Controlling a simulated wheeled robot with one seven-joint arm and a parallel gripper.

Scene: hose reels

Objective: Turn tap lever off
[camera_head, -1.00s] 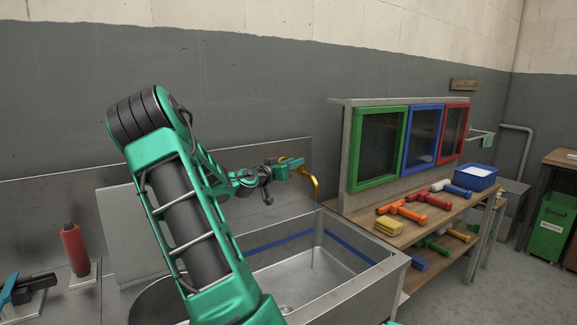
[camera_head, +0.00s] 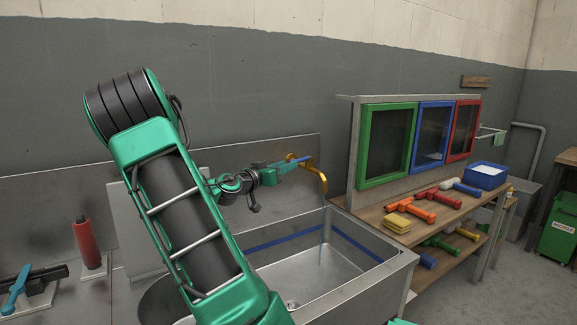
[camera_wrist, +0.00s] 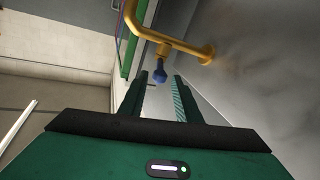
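The brass-yellow tap (camera_head: 321,180) comes out of the wall behind the sink, its spout curving down over the basin. In the wrist view the tap (camera_wrist: 186,46) is at the top, with a short stem ending in a blue lever tip (camera_wrist: 160,75). My gripper (camera_wrist: 160,84) is open, its two fingers apart. The blue tip shows just past the fingertips, about between them; I cannot tell whether they touch. In the head view my gripper (camera_head: 297,164) is at the tap's left side, overlapping the lever area.
The metal sink (camera_head: 385,287) lies below the tap. A red bottle (camera_head: 86,243) stands on the left counter. At right, a wooden bench (camera_head: 372,217) holds coloured tools and a blue tub (camera_head: 487,177), behind it green, blue and red framed panels (camera_head: 386,146).

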